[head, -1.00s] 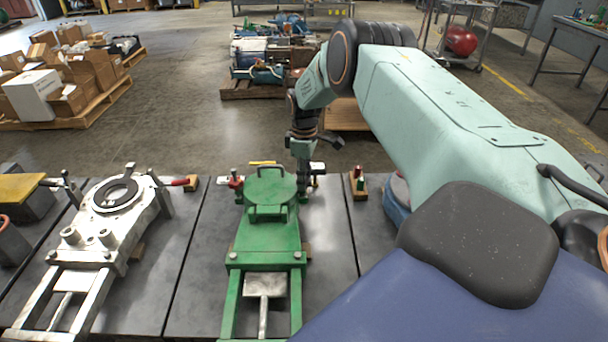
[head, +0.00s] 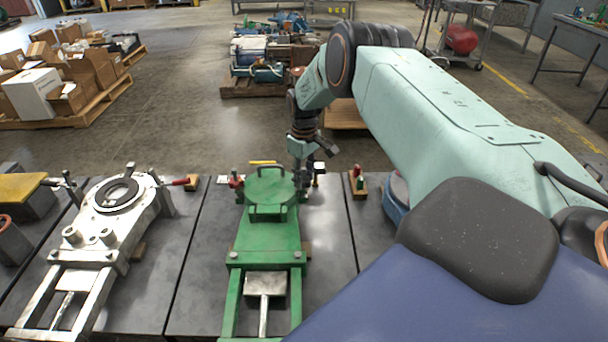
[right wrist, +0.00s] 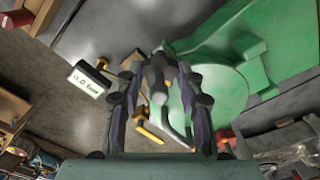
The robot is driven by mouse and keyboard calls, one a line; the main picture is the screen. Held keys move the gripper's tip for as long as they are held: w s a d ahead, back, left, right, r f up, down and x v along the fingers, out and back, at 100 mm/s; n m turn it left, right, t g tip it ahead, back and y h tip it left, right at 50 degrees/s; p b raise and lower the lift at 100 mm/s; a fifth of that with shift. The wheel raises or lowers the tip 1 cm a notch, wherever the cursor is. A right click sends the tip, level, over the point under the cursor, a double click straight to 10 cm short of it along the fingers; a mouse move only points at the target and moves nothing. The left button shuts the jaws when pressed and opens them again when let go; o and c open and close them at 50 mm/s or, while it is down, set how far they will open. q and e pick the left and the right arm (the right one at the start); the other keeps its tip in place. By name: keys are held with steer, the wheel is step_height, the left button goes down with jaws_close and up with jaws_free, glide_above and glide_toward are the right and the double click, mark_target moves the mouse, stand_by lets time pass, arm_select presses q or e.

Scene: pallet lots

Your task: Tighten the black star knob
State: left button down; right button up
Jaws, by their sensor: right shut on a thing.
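The green fixture (head: 266,240) with a round lid (head: 270,187) and handle stands on the dark table, in the middle of the head view. My right gripper (head: 303,186) reaches down at the right edge of the lid. In the right wrist view its fingers (right wrist: 158,82) are closed around a small dark grey piece, which I take for the black star knob (right wrist: 157,70). The fingers hide most of it, and its star shape cannot be made out. My left gripper is in neither view.
A silver fixture (head: 107,222) with a red-handled clamp stands to the left. A small wooden block with red and green pieces (head: 358,184) lies right of my gripper. A white tag (right wrist: 86,82) shows near the fingers. Boxes on a pallet (head: 62,108) stand beyond the table.

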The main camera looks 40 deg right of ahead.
steer(key=o, duration=1.2)
steer(key=shift+c, duration=0.2)
step_height(320, 180, up, 12)
stand_by(0.3)
